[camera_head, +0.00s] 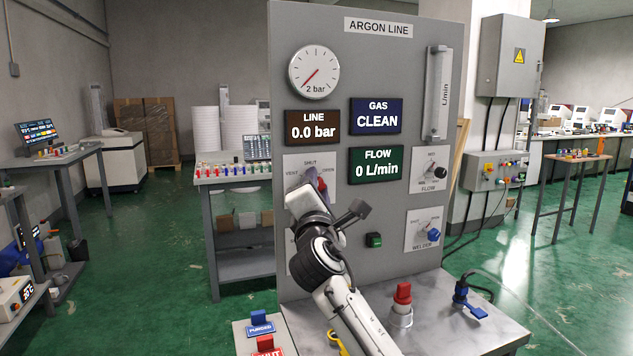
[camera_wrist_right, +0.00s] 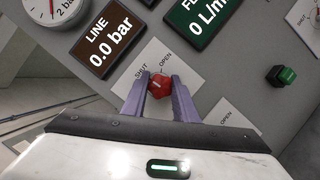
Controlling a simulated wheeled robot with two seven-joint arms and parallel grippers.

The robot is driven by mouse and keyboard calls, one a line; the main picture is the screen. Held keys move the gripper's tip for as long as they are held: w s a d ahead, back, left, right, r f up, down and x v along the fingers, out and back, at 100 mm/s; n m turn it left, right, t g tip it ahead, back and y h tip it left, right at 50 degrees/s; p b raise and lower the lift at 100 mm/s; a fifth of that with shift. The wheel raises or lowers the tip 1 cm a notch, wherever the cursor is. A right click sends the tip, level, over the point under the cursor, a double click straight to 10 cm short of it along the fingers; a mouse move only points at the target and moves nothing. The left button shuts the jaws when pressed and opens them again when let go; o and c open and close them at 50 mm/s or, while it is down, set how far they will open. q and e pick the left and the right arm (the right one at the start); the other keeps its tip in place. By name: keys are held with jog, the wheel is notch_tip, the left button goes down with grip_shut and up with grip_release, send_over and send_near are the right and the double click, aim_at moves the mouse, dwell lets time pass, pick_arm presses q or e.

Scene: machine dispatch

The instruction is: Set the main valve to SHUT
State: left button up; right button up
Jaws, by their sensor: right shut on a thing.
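The grey ARGON LINE panel (camera_head: 390,215) stands in front of me. A red valve knob (camera_head: 323,187) sits on a white plate marked VENT, SHUT and OPEN, left of the panel's middle. My right gripper (camera_head: 316,188) is at this knob and hides much of it and its plate. In the right wrist view the red knob (camera_wrist_right: 160,86) is between the two purple fingers, which are shut on it. SHUT and OPEN show on either side there; which mark the knob points at I cannot tell. My left gripper is not in view.
The gauge (camera_head: 314,71) reads near zero; the line display (camera_head: 312,126) shows 0.0 bar. A FLOW knob (camera_head: 440,172), a blue WELDER knob (camera_head: 433,234) and a green button (camera_head: 374,240) are to the right.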

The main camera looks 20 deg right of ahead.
jog(key=shift+m+g, duration=0.3)
jog(key=shift+m, duration=0.3)
jog(key=o, duration=1.1)
jog(key=shift+c, duration=0.2)
jog(key=v, duration=1)
jog(key=shift+b, duration=0.45)
jog(key=shift+s+f, duration=0.1)
jog(key=shift+s, duration=0.05)
